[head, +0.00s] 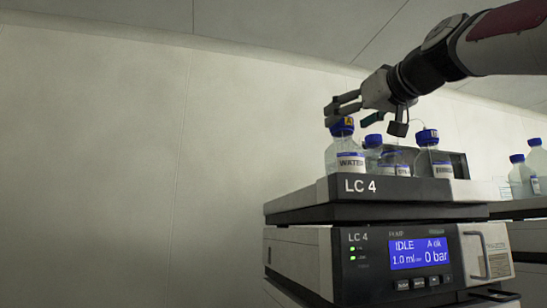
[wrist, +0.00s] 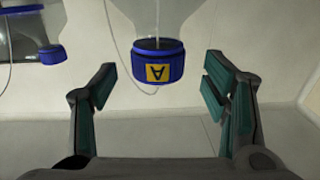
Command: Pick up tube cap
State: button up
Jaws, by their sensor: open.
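The tube cap is likely the blue cap with a yellow "A" label (wrist: 157,64), on a clear bottle with a thin tube inside. In the wrist view it appears upside down at upper middle, between my gripper's open fingers (wrist: 158,78), with a gap on each side. In the head view the same blue cap (head: 342,130) tops the front-left bottle labelled "WATER" (head: 346,160). My gripper (head: 343,105) is just above and at this cap, open and empty. The fingers partly overlap the cap's top there, so contact cannot be told.
Other blue-capped bottles (head: 427,160) stand close by on the LC 4 column stack (head: 400,212). A neighbouring cap with a tube (wrist: 50,54) shows at upper left in the wrist view. More bottles (head: 521,178) stand at far right. The space left of the stack is clear.

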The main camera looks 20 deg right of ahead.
aim_at(349, 118)
jog(key=shift+w+p, duration=0.6)
jog(key=shift+w, duration=1.35)
jog(key=shift+c, duration=0.5)
jog(key=c, duration=1)
jog(key=shift+r, duration=0.15)
jog(key=shift+r, duration=1.65)
jog(key=s+a+b, duration=0.1)
jog(key=s+a, duration=0.1)
jog(key=s, duration=0.3)
jog(key=s+a+r+b, duration=0.1)
jog(key=s+a, duration=0.1)
jog(key=s, duration=0.3)
jog(key=s+a+b, duration=0.1)
jog(key=s+a, duration=0.1)
jog(key=s, duration=0.2)
jog(key=shift+s+a+r, duration=0.15)
jog(key=shift+s+a, duration=0.05)
jog(key=shift+s, duration=0.2)
